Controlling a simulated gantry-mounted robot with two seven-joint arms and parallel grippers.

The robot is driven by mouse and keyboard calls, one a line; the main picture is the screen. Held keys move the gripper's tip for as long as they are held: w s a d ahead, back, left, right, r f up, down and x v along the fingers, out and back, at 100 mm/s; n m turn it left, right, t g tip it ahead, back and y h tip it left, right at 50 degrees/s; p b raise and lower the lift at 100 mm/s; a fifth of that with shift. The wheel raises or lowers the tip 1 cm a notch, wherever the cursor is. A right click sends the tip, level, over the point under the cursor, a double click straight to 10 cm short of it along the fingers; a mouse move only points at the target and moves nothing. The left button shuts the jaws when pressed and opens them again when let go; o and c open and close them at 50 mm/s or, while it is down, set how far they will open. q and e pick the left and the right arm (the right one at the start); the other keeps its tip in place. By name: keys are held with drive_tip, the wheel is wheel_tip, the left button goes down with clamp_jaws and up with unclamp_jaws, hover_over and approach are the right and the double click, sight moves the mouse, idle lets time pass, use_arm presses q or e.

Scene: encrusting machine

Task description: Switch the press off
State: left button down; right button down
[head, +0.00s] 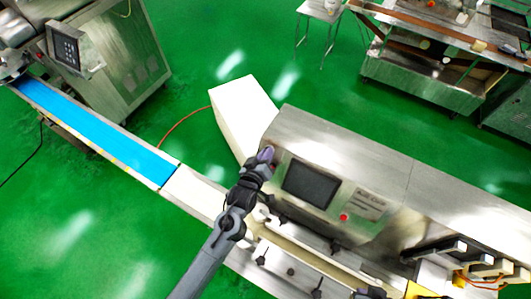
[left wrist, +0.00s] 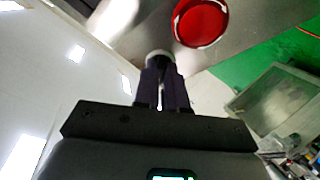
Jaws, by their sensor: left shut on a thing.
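The press is a long steel machine (head: 340,150) with a dark screen (head: 311,184) on its sloping front panel. My left gripper (head: 267,157) is at the left end of this panel, left of the screen. In the left wrist view my left gripper (left wrist: 161,72) has its dark fingers close together on a small pale round piece, the switch knob (left wrist: 159,54), at the steel surface. The fingers hide most of the knob. A large red button (left wrist: 200,22) is close beside the fingertips and apart from them. My right gripper is not in view.
A small red button (head: 343,217) is right of the screen. A white box-like part (head: 243,112) stands behind the panel's left end. A blue conveyor belt (head: 95,128) runs to the upper left. Green floor is open around the machine.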

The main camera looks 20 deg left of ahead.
use_arm(q)
drive_tip(key=shift+n, duration=0.6)
drive_tip(key=c, duration=1.2)
unclamp_jaws()
drive_tip(key=b+v, duration=0.2)
drive_tip(key=v, duration=0.8)
drive_tip(key=shift+s+d+r, duration=0.15)
drive_tip(key=shift+s+r, duration=0.05)
drive_tip(key=shift+s, duration=0.15)
